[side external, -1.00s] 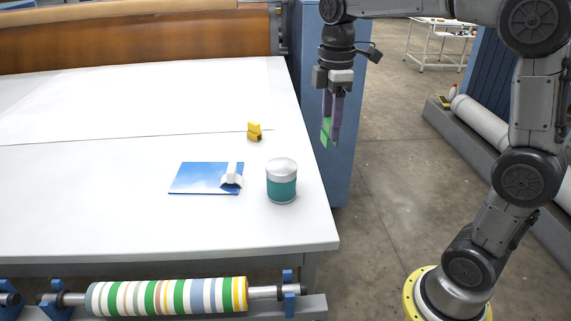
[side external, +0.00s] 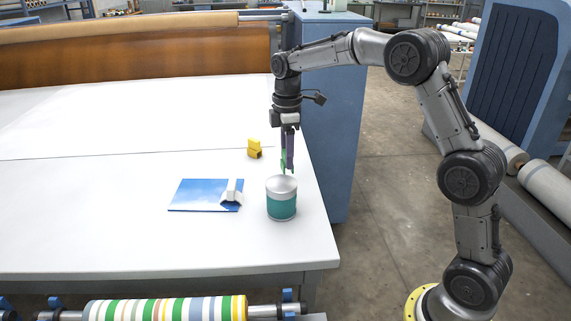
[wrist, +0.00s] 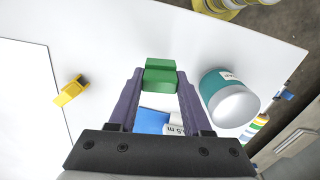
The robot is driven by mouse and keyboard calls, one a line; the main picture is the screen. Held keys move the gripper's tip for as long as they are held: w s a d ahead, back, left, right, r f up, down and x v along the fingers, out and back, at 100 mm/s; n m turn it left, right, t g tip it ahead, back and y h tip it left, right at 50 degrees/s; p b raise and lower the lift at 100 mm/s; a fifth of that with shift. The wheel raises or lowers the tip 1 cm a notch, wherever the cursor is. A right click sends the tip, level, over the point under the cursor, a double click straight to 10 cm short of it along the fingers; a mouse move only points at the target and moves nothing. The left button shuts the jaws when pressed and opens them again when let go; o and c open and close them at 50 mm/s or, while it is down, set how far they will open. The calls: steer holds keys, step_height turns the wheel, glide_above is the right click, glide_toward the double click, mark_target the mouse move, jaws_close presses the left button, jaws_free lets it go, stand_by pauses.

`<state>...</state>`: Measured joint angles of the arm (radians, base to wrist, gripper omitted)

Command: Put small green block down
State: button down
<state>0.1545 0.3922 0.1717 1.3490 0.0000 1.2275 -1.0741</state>
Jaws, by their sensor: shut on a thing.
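My gripper (side external: 288,170) is shut on the small green block (wrist: 160,76). The block also shows in the side view (side external: 283,161), partly hidden by the fingers. In the wrist view it sits between the two purple fingertips. In the side view the gripper points down over the right part of the white table, just behind the teal can. I cannot tell exactly how high the block is above the table.
A teal can with a pale lid (side external: 281,199) stands near the table's right edge. The white table (side external: 110,235) is clear at left.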

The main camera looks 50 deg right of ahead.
steer(key=shift+w+f, duration=0.15)
steer(key=shift+f, duration=0.7)
steer(key=shift+w+f, duration=0.15)
steer(key=shift+f, duration=0.7)
steer(key=shift+f, duration=0.15)
steer(key=shift+c, duration=1.7)
jaws_free()
steer(key=shift+f, duration=0.1)
